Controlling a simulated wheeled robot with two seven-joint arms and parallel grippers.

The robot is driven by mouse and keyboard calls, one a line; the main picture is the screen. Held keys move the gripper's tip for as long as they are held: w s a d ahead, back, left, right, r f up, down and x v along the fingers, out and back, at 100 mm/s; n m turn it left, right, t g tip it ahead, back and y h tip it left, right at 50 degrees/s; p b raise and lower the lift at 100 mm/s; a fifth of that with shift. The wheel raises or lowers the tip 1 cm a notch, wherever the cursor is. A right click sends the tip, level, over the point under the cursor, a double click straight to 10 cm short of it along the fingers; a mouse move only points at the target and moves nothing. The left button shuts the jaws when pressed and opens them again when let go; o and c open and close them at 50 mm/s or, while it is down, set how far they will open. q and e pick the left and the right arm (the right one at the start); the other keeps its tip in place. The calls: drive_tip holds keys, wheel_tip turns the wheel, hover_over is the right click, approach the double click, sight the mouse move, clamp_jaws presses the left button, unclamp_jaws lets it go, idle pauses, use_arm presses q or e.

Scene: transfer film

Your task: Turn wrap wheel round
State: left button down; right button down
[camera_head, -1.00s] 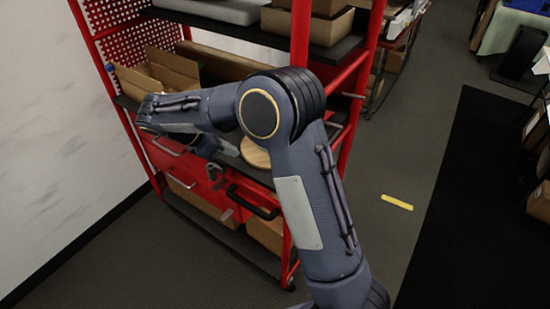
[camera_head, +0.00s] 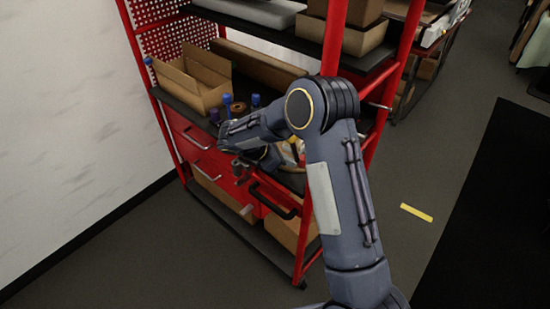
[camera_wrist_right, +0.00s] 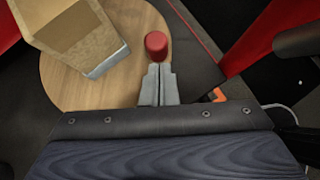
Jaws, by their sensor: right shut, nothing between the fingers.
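The wrap wheel is a round, light wooden disc (camera_wrist_right: 75,75) in the right wrist view. A tan cardboard box (camera_wrist_right: 85,38) stands on it at its upper left. A red round knob (camera_wrist_right: 156,44) shows at the disc's right edge. My right gripper (camera_wrist_right: 158,72) is shut and empty, its fingertips just below the knob in the picture; I cannot tell whether they touch it. In the head view my right gripper (camera_head: 241,168) is small, in front of the red rack's drawers, and my arm hides most of the disc. My left gripper is not in view.
The red rack (camera_head: 195,150) has a shelf with an open cardboard box (camera_head: 190,85) and blue-capped items (camera_head: 226,100). A black-handled drawer (camera_head: 272,200) is below. A rack post (camera_head: 333,40) stands behind my arm.

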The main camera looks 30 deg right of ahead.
drive_tip(key=shift+d, duration=0.35)
drive_tip(key=shift+s+d, duration=0.45)
drive_tip(key=shift+d, duration=0.15)
